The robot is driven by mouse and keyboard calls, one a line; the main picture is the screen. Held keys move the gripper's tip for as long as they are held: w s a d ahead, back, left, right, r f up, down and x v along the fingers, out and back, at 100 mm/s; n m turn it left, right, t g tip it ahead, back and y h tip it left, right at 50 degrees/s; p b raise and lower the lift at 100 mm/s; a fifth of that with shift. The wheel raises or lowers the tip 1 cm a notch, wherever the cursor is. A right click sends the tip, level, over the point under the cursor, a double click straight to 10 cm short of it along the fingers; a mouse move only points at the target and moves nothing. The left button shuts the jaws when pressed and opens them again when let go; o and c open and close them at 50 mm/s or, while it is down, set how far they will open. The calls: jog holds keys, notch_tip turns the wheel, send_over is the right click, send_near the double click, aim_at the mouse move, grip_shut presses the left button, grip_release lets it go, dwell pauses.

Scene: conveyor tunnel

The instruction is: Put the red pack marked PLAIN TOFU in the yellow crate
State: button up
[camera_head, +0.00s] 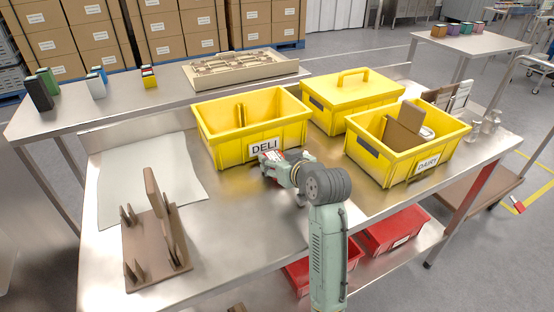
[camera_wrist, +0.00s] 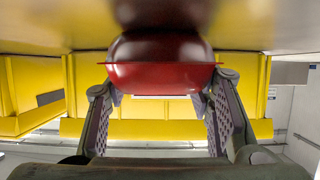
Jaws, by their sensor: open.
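The red pack (camera_wrist: 160,75) lies on the steel tabletop in the wrist view, which looks upside down. Its marking cannot be read. My gripper (camera_wrist: 165,88) is open, with one finger on each side of the pack; I cannot tell whether they touch it. In the head view my gripper (camera_head: 274,168) is low over the table, just in front of the yellow DELI crate (camera_head: 262,153), and mostly hides the pack. The open yellow DAIRY crate (camera_head: 400,170) stands to the right with a brown item and a pale item in it. A third yellow crate (camera_head: 350,92) has a lid on.
A brown rack (camera_head: 157,245) with upright pieces stands on the front left, beside a pale sheet (camera_head: 150,180). Red bins (camera_head: 395,232) sit on the lower shelf. Small packs (camera_head: 97,80) and a tray (camera_head: 245,70) are on the back table.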

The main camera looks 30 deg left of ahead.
jog(key=o, duration=0.5)
